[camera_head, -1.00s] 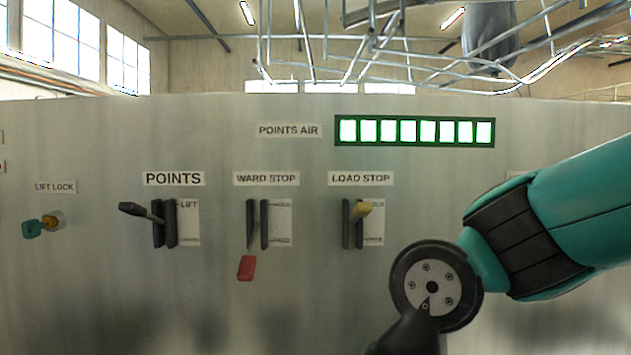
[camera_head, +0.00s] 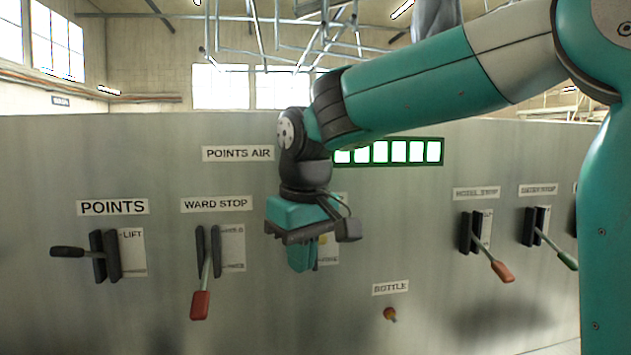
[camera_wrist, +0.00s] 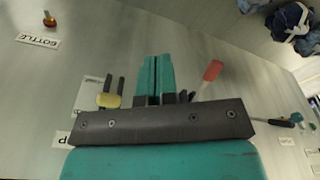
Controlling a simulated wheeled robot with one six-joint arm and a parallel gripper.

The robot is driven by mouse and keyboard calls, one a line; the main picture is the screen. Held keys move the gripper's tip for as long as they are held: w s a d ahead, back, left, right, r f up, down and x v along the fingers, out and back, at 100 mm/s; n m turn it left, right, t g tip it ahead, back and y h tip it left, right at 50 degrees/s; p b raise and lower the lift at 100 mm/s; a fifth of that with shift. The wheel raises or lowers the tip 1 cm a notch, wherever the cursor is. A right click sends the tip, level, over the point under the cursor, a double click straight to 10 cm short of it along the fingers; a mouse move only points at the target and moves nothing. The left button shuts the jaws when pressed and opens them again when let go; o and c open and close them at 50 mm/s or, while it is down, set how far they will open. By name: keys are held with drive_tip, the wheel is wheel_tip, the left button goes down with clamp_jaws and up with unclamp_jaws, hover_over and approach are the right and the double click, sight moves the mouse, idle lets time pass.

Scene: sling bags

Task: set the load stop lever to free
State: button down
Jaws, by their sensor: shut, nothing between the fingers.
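The load stop lever has a yellow handle (camera_head: 323,239) that shows only in part in the head view, just right of my gripper's fingers. Its name label and most of its slot are hidden behind my arm. In the wrist view the yellow handle (camera_wrist: 108,100) stands out in front of two dark slot bars, left of my fingers and apart from them. My gripper (camera_head: 301,258) is shut and empty in front of the panel. Its teal fingers (camera_wrist: 154,78) are together in the wrist view, between the yellow handle and a red one.
The ward stop lever (camera_head: 201,300), red-handled and pointing down, is close left of my gripper. The points lever (camera_head: 70,252) is farther left. A bottle knob (camera_head: 389,313) sits below right. Red (camera_head: 501,270) and green (camera_head: 567,260) handled levers stand farther right.

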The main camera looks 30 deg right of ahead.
drive_tip(key=w+d+r+m+p, duration=0.2)
drive_tip(key=w+d+r+m, duration=0.1)
drive_tip(key=r, duration=0.5)
drive_tip(key=w+d+r+m+p, duration=0.3)
drive_tip(key=w+d+r, duration=0.1)
drive_tip(key=r, duration=0.5)
drive_tip(key=shift+w+d+p, duration=0.15)
drive_tip(key=shift+d+p, duration=0.1)
drive_tip(key=shift+p, duration=0.05)
drive_tip(key=shift+f, duration=0.15)
wheel_tip(320, 180, down, 12)
drive_tip(key=b, duration=1.1)
drive_tip(key=shift+f, duration=0.1)
drive_tip(key=shift+s+a+f+b, duration=0.15)
drive_tip(key=shift+s+f+b, duration=0.2)
drive_tip(key=shift+f, duration=0.2)
drive_tip(key=shift+a, duration=0.1)
